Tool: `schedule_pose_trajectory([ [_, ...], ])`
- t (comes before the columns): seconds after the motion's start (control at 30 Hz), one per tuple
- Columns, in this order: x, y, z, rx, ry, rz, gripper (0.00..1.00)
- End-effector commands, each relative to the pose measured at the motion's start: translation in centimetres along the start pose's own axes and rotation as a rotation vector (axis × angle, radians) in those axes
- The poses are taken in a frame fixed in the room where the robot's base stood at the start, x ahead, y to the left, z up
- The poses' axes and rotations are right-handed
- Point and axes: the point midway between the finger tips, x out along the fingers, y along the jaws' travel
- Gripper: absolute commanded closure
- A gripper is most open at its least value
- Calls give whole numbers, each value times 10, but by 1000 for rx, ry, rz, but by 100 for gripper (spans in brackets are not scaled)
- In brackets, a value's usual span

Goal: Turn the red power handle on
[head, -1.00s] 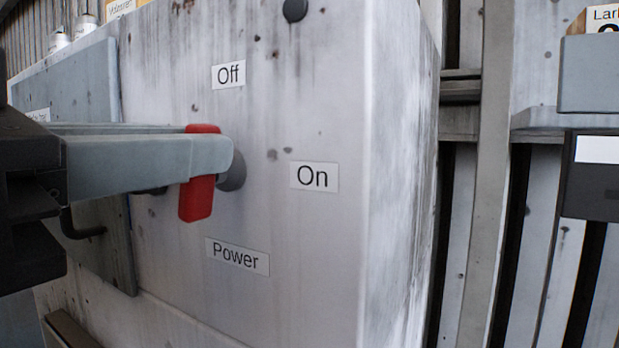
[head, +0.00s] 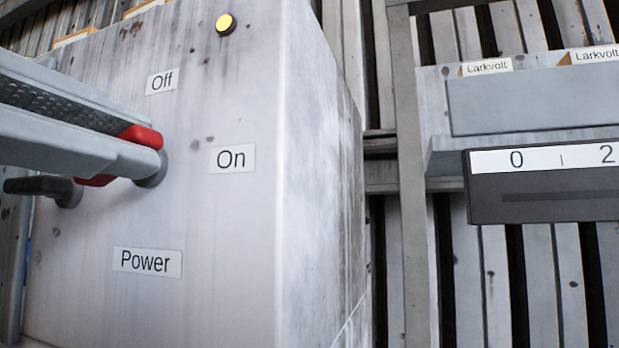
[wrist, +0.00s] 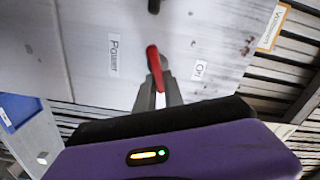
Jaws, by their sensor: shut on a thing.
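The red power handle (head: 142,136) sits on the front of a stained white housing (head: 225,215). My gripper (head: 135,158) is shut on it, with the grey fingers on either side. Red shows above and below the near finger; the rest is hidden behind it. The wrist view also shows the red handle (wrist: 154,68) between my fingertips (wrist: 158,95). A round lamp (head: 226,24) near the housing's top glows yellow.
A black handle (head: 42,187) sticks out at the left, below my fingers. A dark box with a number scale (head: 545,187) and a grey "Larkvolt" cabinet (head: 540,100) are at the right. Upright slats and a post (head: 402,200) stand behind.

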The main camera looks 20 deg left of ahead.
Motion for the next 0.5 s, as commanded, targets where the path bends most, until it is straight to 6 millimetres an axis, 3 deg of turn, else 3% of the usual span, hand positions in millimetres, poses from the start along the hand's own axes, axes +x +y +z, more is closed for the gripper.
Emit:
schedule_pose_trajectory([
  [0.5,0,9,4,342,-4,6,100],
])
